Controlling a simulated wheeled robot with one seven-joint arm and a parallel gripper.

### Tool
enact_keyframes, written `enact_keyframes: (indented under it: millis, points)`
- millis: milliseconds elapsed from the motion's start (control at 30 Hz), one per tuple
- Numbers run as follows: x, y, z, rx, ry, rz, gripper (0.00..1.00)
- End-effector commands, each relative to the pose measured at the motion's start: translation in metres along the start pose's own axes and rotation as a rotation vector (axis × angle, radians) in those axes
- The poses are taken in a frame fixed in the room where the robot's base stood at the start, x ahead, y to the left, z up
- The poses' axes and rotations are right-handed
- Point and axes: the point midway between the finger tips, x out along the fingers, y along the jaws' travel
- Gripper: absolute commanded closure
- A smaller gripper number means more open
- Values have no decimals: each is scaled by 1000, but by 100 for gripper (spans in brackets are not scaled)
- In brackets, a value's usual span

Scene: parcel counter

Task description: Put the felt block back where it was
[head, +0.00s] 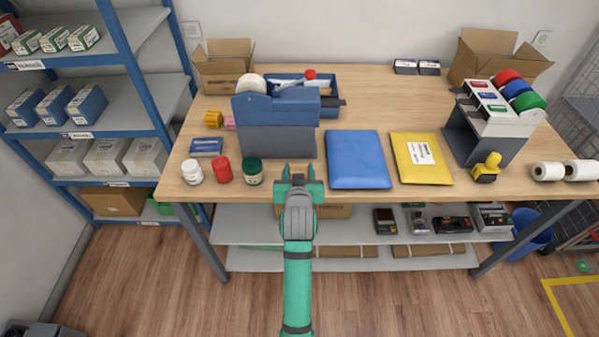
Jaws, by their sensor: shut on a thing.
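My gripper (297,174) is at the front edge of the counter, just right of the green-lidded jar and left of the blue padded envelope. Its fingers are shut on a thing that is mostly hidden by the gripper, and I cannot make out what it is. I cannot pick out a felt block for certain anywhere on the counter. A small pink item (229,122) and an orange-yellow item (213,119) lie at the left, partly beside the grey and blue machine (277,135).
The wooden counter (375,105) has clear room behind the blue envelope (358,160) and yellow envelope (421,158). White, red and green-lidded jars (253,173) line the front left. A tape holder (490,125) and yellow-handled tool (487,168) stand at right.

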Motion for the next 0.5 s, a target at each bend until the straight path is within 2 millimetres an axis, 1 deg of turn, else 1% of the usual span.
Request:
enact_keyframes:
  millis: [100,367,500]
  points:
    - [3,1,7,1,1,1,76]
    - [3,2,8,2,2,2,76]
    - [4,2,11,2,0,2,76]
